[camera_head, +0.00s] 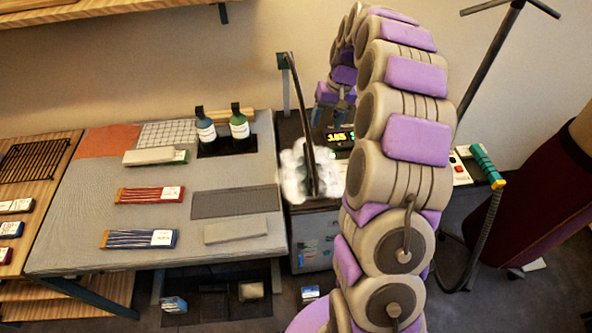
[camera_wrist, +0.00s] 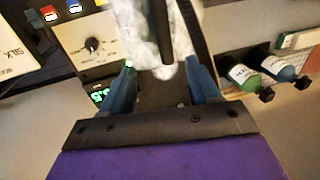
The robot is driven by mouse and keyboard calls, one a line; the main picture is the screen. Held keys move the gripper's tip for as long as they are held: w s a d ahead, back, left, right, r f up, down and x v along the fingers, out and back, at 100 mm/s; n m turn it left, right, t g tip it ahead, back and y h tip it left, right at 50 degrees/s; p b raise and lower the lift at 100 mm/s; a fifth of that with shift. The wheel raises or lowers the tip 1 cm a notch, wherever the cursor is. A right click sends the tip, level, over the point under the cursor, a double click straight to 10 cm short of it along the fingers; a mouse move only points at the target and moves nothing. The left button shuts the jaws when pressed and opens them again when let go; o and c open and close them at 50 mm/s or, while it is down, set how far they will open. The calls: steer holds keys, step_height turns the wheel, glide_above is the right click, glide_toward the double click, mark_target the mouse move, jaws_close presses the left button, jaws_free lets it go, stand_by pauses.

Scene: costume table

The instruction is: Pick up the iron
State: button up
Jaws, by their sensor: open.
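My gripper (camera_wrist: 162,84) is open, with its two blue fingers apart and nothing seen held between them. In the head view my gripper (camera_head: 331,115) hangs beside the lit control box, partly behind my arm. A white, lumpy mass (camera_head: 298,172) stands on the dark stand, below and left of my gripper. A dark upright bar or strap rises from it. In the wrist view the white mass (camera_wrist: 180,62) and dark bars lie just beyond the fingertips. I cannot clearly make out the iron; the white mass or steam may cover it, or my arm may hide it.
A control box (camera_wrist: 88,28) with a dial and green digits stands close by. Two labelled bottles (camera_head: 239,124) (camera_head: 205,130) stand on the grey table (camera_head: 85,225). A teal handle (camera_head: 487,163) is at the right. A dark pole (camera_head: 298,95) rises over the stand.

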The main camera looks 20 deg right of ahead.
steer(key=b, duration=0.2)
glide_toward(311, 155)
steer(key=f, duration=0.6)
steer(key=shift+a+f, duration=0.15)
steer(key=shift+a, duration=0.15)
steer(key=shift+a+f+b, duration=0.25)
steer(key=shift+a+f, duration=0.05)
steer(key=shift+f, duration=0.55)
steer(key=shift+a+f+b, duration=0.2)
steer(key=shift+a+f, duration=0.05)
steer(key=shift+f, duration=0.6)
steer(key=shift+a+f+b, duration=0.25)
steer(key=shift+a+f, duration=0.05)
steer(key=shift+f, duration=0.55)
steer(key=shift+c, duration=0.2)
jaws_close()
steer(key=shift+w+r, duration=0.1)
